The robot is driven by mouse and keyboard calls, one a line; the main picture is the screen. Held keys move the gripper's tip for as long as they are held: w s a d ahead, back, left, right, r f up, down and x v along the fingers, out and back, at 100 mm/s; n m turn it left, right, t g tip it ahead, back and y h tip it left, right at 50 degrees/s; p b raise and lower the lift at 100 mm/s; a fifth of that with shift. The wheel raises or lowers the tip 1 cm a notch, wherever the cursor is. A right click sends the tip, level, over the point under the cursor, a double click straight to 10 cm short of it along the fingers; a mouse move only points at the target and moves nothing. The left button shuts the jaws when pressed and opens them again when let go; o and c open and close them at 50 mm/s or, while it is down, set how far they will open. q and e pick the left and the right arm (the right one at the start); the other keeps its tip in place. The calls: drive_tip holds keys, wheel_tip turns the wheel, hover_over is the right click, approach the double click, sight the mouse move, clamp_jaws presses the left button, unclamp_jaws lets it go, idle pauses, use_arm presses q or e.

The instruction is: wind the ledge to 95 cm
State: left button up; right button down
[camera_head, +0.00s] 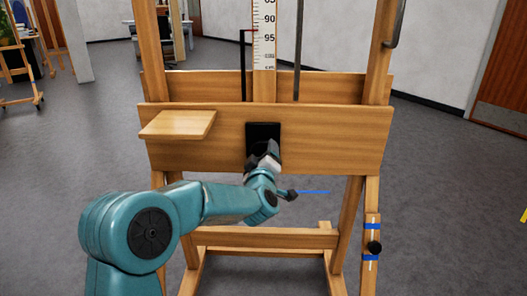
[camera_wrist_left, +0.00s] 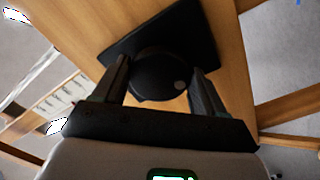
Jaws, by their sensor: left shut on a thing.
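The ledge (camera_head: 330,143) is a wide wooden board across the front of an easel. A black plate (camera_head: 262,129) with a round black knob is at its middle. In the left wrist view the knob (camera_wrist_left: 158,75) sits between the two fingers of my left gripper (camera_wrist_left: 162,88), which is shut on it. In the head view my wrist hides most of the knob. An upright scale (camera_head: 264,35) rises behind the ledge. A small red pointer (camera_head: 249,30) on a dark post beside it lies between the 90 and 95 marks. My right gripper is out of view.
A small wooden shelf (camera_head: 178,124) juts out at the ledge's left. A black knob (camera_head: 374,247) with blue bands is on the easel's right leg. A thin blue strip (camera_head: 313,192) shows below the ledge. Grey floor (camera_head: 440,200) is clear at the right.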

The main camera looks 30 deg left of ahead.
use_arm(q)
drive_tip(key=shift+s+a+f+m+p, duration=0.15)
drive_tip(key=shift+m+p, duration=1.85)
drive_tip(key=shift+m, duration=2)
drive_tip(key=shift+a+r+m+p, duration=0.1)
drive_tip(key=shift+m+p, duration=1.85)
drive_tip(key=shift+m, duration=2.05)
drive_tip(key=o, duration=1)
drive_tip(key=shift+o, duration=0.2)
drive_tip(key=v, duration=1.6)
drive_tip(key=shift+s+p, duration=0.2)
drive_tip(key=shift+p, duration=0.15)
